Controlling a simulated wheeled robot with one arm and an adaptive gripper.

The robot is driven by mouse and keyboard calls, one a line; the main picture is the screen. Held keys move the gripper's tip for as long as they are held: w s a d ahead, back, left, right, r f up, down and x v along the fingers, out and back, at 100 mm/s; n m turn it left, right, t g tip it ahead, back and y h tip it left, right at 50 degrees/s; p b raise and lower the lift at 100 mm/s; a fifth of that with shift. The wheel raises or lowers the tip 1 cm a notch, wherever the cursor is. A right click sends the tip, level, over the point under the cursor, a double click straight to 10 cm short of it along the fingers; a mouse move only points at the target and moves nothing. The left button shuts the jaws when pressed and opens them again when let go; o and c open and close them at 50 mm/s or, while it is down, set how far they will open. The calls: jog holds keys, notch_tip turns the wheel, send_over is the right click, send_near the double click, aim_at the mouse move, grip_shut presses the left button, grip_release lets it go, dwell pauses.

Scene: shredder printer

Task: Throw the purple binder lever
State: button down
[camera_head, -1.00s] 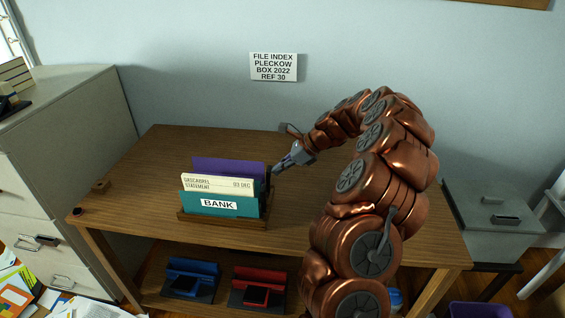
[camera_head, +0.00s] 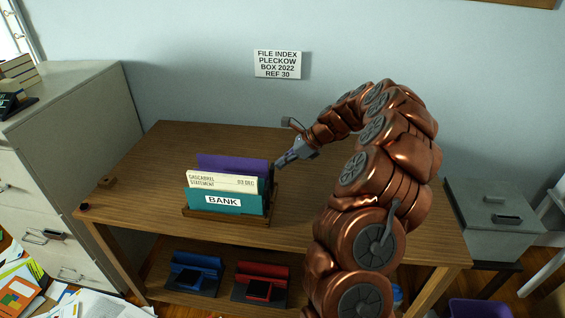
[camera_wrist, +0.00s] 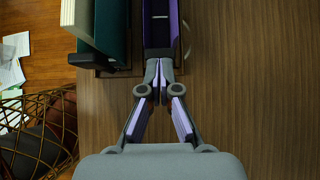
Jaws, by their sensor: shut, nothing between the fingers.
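The purple binder (camera_head: 232,163) stands upright at the back of a small wooden rack (camera_head: 225,219) on the table, behind a cream file (camera_head: 222,181) and a teal file (camera_head: 208,208) labelled BANK. In the wrist view the purple binder (camera_wrist: 160,30) lies straight ahead, with a thin light bar, perhaps the lever, on its end face. My gripper (camera_head: 279,164) is at the right end of the binder. Its fingertips (camera_wrist: 160,72) are together and empty, at or just short of the binder's near end. I cannot tell whether they touch it.
The wooden table (camera_head: 340,205) is clear to the right of the rack. A blue item (camera_head: 195,270) and a red item (camera_head: 262,280) sit on the lower shelf. A grey cabinet (camera_head: 80,120) stands left. A wire basket (camera_wrist: 38,130) shows lower left in the wrist view.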

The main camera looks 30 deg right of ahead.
jog(key=s+d+r+b, duration=0.1)
jog(key=s+d+r, duration=0.5)
jog(key=s+d, duration=0.1)
jog(key=shift+s+d+r, duration=0.25)
jog(key=shift+d+r, duration=0.05)
jog(key=shift+d, duration=0.5)
